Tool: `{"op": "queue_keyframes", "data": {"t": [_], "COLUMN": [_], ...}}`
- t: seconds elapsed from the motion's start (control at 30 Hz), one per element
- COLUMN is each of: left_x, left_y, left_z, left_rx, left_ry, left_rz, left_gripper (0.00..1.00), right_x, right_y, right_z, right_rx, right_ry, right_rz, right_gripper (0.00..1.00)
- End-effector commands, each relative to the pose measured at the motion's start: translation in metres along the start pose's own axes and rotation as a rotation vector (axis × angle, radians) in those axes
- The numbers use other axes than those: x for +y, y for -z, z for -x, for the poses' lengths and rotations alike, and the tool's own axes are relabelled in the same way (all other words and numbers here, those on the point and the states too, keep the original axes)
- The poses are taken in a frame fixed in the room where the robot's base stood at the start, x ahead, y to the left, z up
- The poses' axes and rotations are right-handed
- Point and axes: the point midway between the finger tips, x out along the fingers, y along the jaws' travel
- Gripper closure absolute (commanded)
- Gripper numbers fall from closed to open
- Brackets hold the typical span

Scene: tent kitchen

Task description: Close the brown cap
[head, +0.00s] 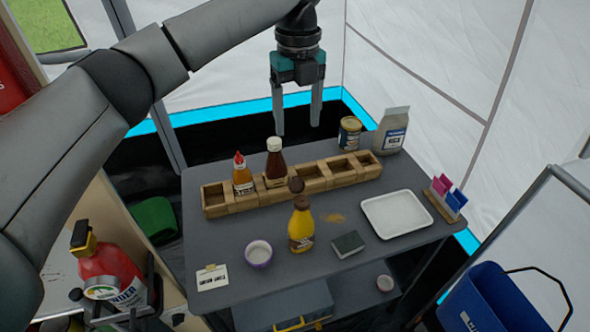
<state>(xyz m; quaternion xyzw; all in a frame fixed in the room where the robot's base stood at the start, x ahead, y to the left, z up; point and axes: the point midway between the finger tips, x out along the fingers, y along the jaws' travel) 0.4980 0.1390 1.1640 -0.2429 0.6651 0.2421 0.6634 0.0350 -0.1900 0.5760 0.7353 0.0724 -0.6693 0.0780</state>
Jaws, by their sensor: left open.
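A yellow bottle (302,229) stands upright on the grey table (340,289), in front of the wooden box. Its brown cap (296,185) sticks up above the brown bottle top and looks flipped open. My left gripper (297,128) hangs above the back edge of the table, fingers down, open and empty. In the picture it is above and behind the yellow bottle, well apart from it. My right gripper is out of view.
A jar (349,133) and carton (392,131) stand at the back right.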

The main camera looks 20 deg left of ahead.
Motion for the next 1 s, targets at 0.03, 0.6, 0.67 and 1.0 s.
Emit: {"op": "queue_keyframes", "data": {"t": [0.03, 0.6, 0.67, 1.0], "left_x": [0.002, 0.004, 0.004, 0.003], "left_y": [-0.004, -0.005, -0.005, -0.006], "left_z": [0.006, -0.08, -0.093, -0.138], "left_rx": [-0.003, -0.001, 0.0, -0.003], "left_ry": [0.0, -0.003, -0.004, -0.001], "left_rz": [-0.005, -0.014, -0.014, -0.013], "left_gripper": [0.27, 0.27, 0.27, 0.27], "right_x": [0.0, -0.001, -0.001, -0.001], "right_y": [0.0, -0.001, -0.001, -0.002], "right_z": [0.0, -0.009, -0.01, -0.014], "right_rx": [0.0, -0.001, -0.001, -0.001], "right_ry": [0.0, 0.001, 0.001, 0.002], "right_rz": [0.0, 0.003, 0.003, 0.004], "right_gripper": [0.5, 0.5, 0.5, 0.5]}}
